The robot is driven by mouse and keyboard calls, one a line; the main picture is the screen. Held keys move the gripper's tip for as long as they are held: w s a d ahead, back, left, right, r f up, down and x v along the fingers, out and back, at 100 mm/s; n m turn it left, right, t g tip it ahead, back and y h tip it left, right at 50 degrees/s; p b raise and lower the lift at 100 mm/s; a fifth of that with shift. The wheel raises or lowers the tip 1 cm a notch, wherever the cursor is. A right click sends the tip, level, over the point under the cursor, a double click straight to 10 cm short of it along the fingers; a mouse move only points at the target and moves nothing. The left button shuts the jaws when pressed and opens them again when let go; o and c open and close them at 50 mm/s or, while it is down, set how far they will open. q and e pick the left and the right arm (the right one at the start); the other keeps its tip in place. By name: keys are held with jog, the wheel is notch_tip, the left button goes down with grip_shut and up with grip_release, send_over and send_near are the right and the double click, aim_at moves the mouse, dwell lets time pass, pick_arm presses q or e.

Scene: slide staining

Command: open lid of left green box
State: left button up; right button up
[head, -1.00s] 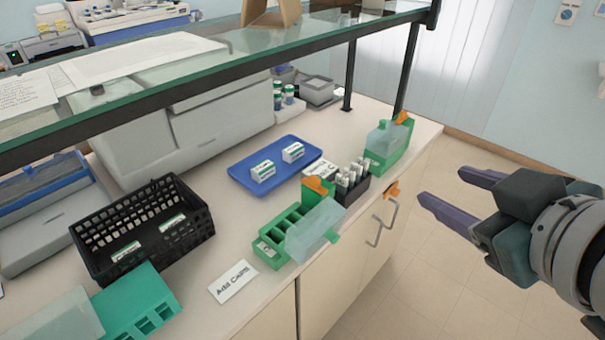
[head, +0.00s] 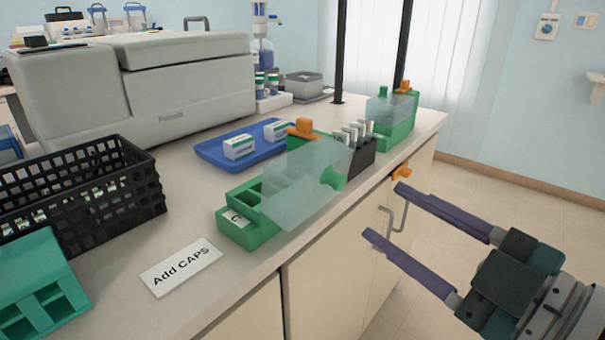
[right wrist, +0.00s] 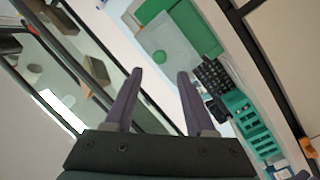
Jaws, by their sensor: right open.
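A green compartment box (head: 248,234) sits at the counter's front edge, in the middle of the head view. A second green box (head: 398,135) with a translucent part stands farther back right. A teal box (head: 35,285) lies at lower left, partly cut off. My right gripper (head: 385,212) is open and empty, off the counter's front, right of the middle box and apart from it. My left gripper is not seen.
A black basket (head: 85,190) stands left, a blue tray (head: 205,152) with small boxes behind. A dark rack of vials (head: 362,155) sits beside the middle box.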

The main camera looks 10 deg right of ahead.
aim_at(342, 184)
jog(key=x, duration=0.7)
jog(key=shift+w+a, duration=0.15)
jog(key=shift+w, duration=0.15)
jog(key=shift+c, duration=0.3)
grip_shut()
dwell(0.7)
